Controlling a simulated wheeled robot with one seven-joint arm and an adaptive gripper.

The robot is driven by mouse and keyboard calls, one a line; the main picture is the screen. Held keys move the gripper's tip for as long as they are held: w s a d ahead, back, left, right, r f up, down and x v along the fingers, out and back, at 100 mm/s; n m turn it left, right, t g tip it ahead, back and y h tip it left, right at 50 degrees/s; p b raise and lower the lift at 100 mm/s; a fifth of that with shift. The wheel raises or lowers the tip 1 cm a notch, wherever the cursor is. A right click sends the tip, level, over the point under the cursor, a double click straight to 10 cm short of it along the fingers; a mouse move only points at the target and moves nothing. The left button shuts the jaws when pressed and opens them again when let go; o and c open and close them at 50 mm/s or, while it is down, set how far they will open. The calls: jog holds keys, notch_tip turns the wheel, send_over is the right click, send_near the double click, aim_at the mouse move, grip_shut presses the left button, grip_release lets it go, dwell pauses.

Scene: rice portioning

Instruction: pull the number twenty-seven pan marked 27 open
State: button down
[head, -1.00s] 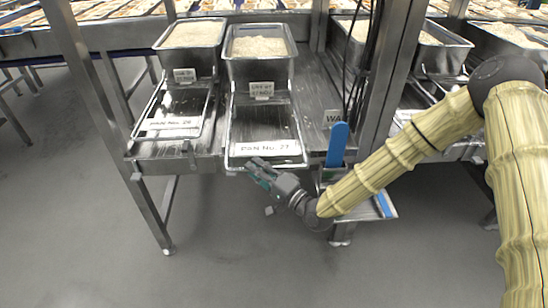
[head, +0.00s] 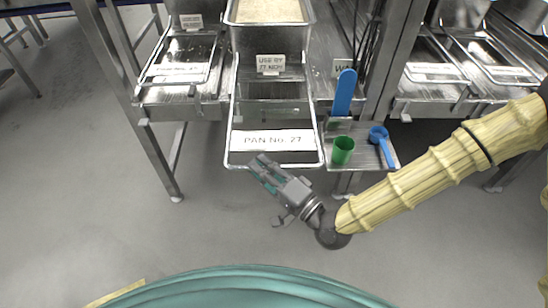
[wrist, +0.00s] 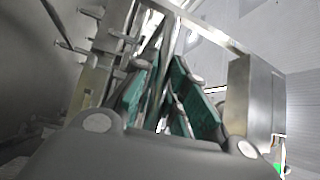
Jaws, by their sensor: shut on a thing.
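The pan marked "PAN No. 27" (head: 312,40) is a metal pan of pale rice with a wire frame in front that carries its label (head: 272,140). In the head view the frame (head: 234,110) sticks out well past the shelf edge. My gripper (head: 260,163) is at the frame's front bar, left of its middle, and is shut on it. In the wrist view the gripper's green-padded fingers (wrist: 170,95) close around a thin metal bar; the exact contact is partly hidden.
Pan 26's frame (head: 180,72) stays back on the shelf to the left. At right, a small metal tray (head: 375,155) holds a green cup (head: 342,150) and a blue scoop (head: 380,140); a blue paddle (head: 344,92) stands behind. A steel post (head: 395,60) rises there. Floor in front is clear.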

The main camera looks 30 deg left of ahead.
jog(key=shift+s+d, duration=0.1)
jog(key=shift+s, duration=0.05)
jog(key=c, duration=1.5)
grip_release()
jog(key=shift+o, duration=0.2)
jog(key=shift+d, duration=0.1)
jog(key=v, duration=1.2)
